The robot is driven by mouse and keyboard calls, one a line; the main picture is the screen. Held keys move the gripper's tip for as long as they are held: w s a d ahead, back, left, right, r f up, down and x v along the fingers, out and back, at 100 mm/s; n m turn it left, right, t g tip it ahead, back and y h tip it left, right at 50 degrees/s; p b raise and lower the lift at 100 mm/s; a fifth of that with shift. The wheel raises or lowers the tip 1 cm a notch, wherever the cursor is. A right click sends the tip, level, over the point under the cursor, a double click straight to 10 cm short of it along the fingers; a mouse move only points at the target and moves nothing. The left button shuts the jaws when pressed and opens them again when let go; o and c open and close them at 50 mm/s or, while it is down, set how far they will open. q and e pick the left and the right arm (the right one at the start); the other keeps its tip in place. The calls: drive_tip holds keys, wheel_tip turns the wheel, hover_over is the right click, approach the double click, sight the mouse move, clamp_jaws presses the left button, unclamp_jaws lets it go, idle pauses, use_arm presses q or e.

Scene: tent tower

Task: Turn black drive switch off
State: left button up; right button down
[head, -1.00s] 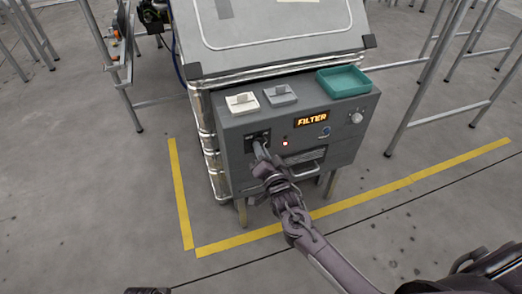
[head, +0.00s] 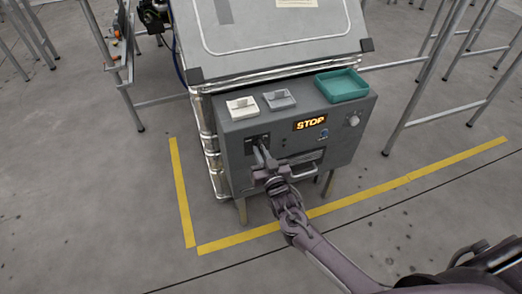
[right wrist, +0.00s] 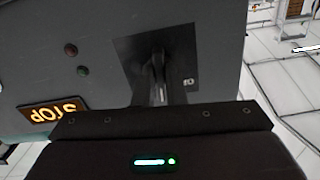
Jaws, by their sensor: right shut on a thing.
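The black drive switch (head: 256,139) is on a dark plate at the left of the grey control box's front face. My right gripper (head: 263,155) reaches it from below and is shut on the switch's lever. In the right wrist view, the dark switch plate (right wrist: 132,50) shows upside down behind the narrow fingers of my right gripper (right wrist: 158,70). The fingers hide most of the lever, so its exact position cannot be told. The display (head: 310,123) reads STOP in orange. My left gripper is not in view.
The box top carries a white switch block (head: 242,108), a grey block (head: 279,99) and a teal tray (head: 342,85). A round knob (head: 353,120) is at the right. A handle (head: 305,157) sits below the display. Yellow floor tape (head: 410,181) borders the station; metal frames stand around.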

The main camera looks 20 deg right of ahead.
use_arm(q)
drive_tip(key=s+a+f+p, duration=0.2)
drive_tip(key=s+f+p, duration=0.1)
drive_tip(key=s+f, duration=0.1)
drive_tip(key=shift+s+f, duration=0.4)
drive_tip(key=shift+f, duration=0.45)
use_arm(e)
drive_tip(key=shift+d+n, duration=0.1)
drive_tip(key=shift+n, duration=5)
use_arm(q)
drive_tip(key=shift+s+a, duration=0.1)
use_arm(e)
drive_tip(key=c, duration=1.5)
unclamp_jaws()
